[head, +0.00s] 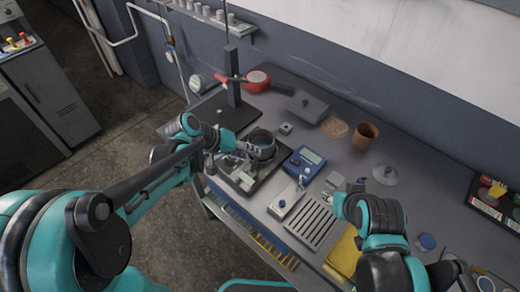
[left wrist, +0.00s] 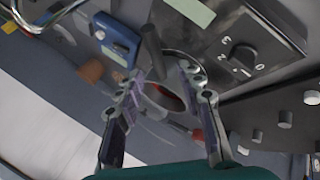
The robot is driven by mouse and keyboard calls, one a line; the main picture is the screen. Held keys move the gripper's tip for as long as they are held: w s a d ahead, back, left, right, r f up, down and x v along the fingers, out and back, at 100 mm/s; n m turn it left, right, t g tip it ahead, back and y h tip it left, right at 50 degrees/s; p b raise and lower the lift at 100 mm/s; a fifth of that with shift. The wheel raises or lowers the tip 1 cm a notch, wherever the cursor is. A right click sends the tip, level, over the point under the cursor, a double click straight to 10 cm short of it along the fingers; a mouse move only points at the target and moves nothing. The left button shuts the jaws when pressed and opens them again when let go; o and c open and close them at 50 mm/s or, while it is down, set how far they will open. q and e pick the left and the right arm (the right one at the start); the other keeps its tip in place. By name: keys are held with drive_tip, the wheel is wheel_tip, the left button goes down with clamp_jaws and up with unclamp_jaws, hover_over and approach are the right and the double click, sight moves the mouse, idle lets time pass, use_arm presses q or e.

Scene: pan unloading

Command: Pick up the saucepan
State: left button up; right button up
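The saucepan (head: 263,141) is a small, dark round pan on the black hot plate (head: 236,184) near the table's left front edge. In the left wrist view, its round metal rim (left wrist: 183,58) and dark handle (left wrist: 150,48) show just beyond my fingers. My left gripper (head: 244,150) is at the pan's left side, and its arm hides part of the hot plate. In the left wrist view, the fingers of my left gripper (left wrist: 160,80) are apart, with nothing clearly held. My right gripper (head: 343,190) is over the table's front part; its fingers are too small to judge.
A blue meter (head: 304,162) stands right of the hot plate. A slotted grey rack (head: 313,222) and yellow item (head: 345,250) lie in front. A dark stand (head: 233,90) rises behind the pan. A brown cup (head: 364,136) and grey box (head: 307,106) stand farther back.

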use_arm(q)
drive_tip(key=b+x, duration=0.2)
drive_tip(key=x, duration=0.2)
drive_tip(key=shift+w+d+f, duration=0.1)
drive_tip(key=shift+d+f, duration=0.1)
drive_tip(key=shift+f, duration=0.1)
drive_tip(key=shift+w+d+f, duration=0.2)
drive_tip(key=shift+d+f, duration=0.05)
drive_tip(key=shift+c, duration=0.9)
drive_tip(key=shift+r, duration=0.1)
clamp_jaws()
